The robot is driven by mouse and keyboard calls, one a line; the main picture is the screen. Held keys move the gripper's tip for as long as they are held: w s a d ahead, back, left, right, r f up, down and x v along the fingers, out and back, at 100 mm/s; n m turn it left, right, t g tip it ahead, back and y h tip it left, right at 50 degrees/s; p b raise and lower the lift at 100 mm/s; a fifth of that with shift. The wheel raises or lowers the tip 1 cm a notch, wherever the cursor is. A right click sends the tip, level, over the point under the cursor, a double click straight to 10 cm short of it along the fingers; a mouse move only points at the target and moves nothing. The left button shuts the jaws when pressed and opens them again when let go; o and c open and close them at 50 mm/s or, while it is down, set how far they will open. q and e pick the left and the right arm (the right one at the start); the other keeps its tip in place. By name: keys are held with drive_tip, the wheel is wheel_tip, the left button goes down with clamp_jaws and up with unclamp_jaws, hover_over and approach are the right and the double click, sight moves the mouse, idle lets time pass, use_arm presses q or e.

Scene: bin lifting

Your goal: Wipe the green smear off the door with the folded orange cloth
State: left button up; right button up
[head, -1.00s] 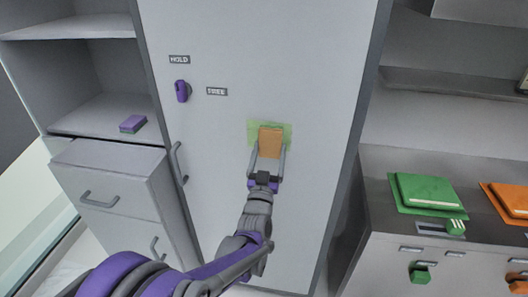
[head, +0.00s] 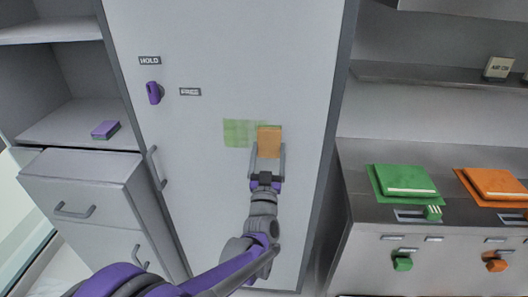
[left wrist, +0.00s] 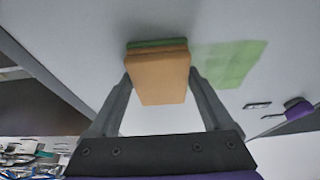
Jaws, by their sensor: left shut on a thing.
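The folded orange cloth (head: 269,142) is held in my left gripper (head: 267,158) and lies against the tall grey door (head: 215,225). The green smear (head: 237,132) shows on the door to the left of the cloth in the head view, with a paler patch beside the cloth. In the left wrist view the cloth (left wrist: 160,76) sits between the two fingers, with a green layer along its door-side edge, and the smear (left wrist: 230,62) is to its right. What lies under the cloth is hidden. My right gripper is not in view.
A purple knob (head: 154,92) and a handle (head: 156,167) stick out of the door's left part. Shelves with a purple block (head: 105,130) stand left. A counter on the right carries a green pad (head: 405,182) and an orange pad (head: 495,185).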

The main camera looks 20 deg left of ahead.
use_arm(q)
drive_tip(key=shift+a, duration=0.1)
drive_tip(key=shift+a, duration=0.15)
drive_tip(key=shift+s+a, duration=0.3)
drive_tip(key=shift+a, duration=0.75)
drive_tip(key=shift+s+a, duration=0.25)
drive_tip(key=shift+a, duration=0.8)
drive_tip(key=shift+s+a, duration=0.3)
drive_tip(key=shift+a, duration=0.75)
drive_tip(key=shift+s+a, duration=0.2)
drive_tip(key=shift+a, duration=0.7)
drive_tip(key=shift+s+a, duration=0.15)
drive_tip(key=shift+a, duration=0.75)
drive_tip(key=shift+s+a, duration=0.2)
drive_tip(key=shift+a, duration=0.6)
drive_tip(key=shift+s+a, duration=0.2)
drive_tip(key=shift+a, duration=0.55)
drive_tip(key=shift+r+p, duration=0.85)
drive_tip(key=shift+r, duration=0.5)
drive_tip(key=shift+w+d+f, duration=0.1)
drive_tip(key=shift+w+d, duration=0.15)
drive_tip(key=shift+d, duration=0.95)
drive_tip(key=shift+w+d+r, duration=0.1)
drive_tip(key=shift+w+d, duration=0.2)
drive_tip(key=shift+d, duration=0.85)
drive_tip(key=shift+w+d+f, duration=0.1)
drive_tip(key=shift+w+d, duration=0.15)
drive_tip(key=shift+d, duration=0.95)
